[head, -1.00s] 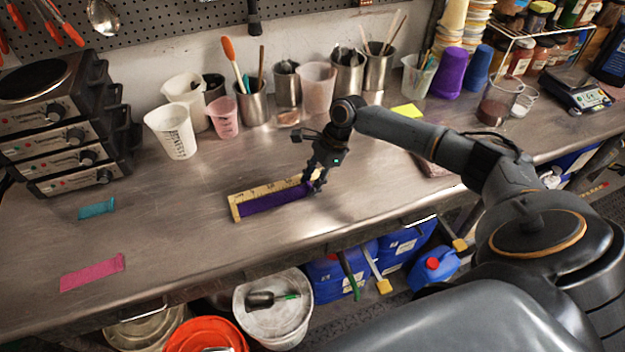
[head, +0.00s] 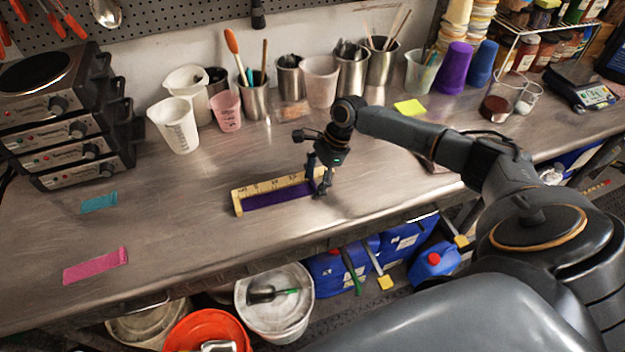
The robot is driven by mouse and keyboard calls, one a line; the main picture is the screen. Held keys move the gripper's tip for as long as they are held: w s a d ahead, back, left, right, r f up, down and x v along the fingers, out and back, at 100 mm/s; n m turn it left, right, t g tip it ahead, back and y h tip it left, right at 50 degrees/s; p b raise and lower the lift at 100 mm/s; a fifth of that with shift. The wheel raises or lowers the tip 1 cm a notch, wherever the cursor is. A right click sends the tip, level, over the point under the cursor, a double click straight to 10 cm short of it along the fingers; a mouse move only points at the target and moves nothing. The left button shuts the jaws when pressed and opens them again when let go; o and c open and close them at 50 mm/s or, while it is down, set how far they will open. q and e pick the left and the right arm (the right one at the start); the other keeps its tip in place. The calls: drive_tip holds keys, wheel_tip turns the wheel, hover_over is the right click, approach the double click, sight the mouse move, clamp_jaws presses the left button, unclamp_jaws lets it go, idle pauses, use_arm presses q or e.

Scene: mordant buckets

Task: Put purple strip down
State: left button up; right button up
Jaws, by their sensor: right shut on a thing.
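The purple strip (head: 278,198) lies along a yellow ruler-like board (head: 237,203) near the middle front of the metal bench (head: 190,220). My right gripper (head: 319,190) is at the strip's right end, pointing down, shut on the strip. The fingertips cover that end, so I cannot tell whether the strip touches the bench there. My left gripper is not in view.
A teal strip (head: 99,203) and a pink strip (head: 96,265) lie on the left of the bench. Stacked hot plates (head: 70,130) stand at the back left. Cups and tool pots (head: 255,100) line the wall. Bench surface between the strips is clear.

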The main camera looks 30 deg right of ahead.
drive_tip(key=shift+d+r+b, duration=0.3)
drive_tip(key=shift+d+b, duration=0.1)
drive_tip(key=shift+b, duration=0.05)
drive_tip(key=w+b+v, duration=0.1)
drive_tip(key=v, duration=1.1)
drive_tip(key=shift+s+r, duration=0.25)
drive_tip(key=shift+s, duration=0.15)
drive_tip(key=shift+a, duration=0.15)
